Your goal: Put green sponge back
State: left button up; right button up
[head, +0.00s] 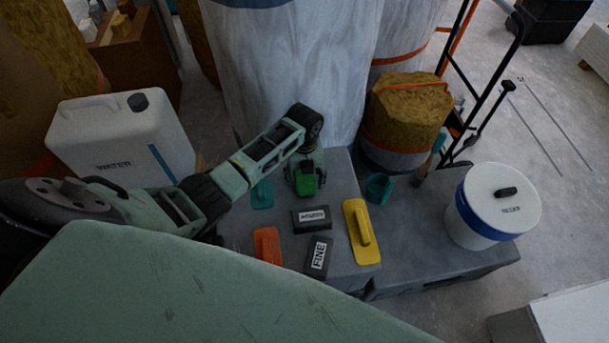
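The green sponge (305,184) is a small bright green block above the back of the grey crate top (345,272). My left gripper (305,178) points down from its wrist with the sponge between its fingers, which look closed on it. Whether the sponge touches the grey surface is hard to tell from this angle. My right gripper is not in view.
Around the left gripper lie a teal piece (262,194), a dark labelled block (311,219), a dark "FINE" block (318,257), an orange float (267,245) and a yellow float (361,232). A teal cup (380,188) and white bucket (500,205) stand right.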

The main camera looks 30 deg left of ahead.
aim_at(304, 177)
pick_arm(q)
notch_tip(304, 177, up, 12)
jog(key=p, duration=0.1)
dwell(0.6)
jog(key=shift+s, duration=0.1)
dwell(0.4)
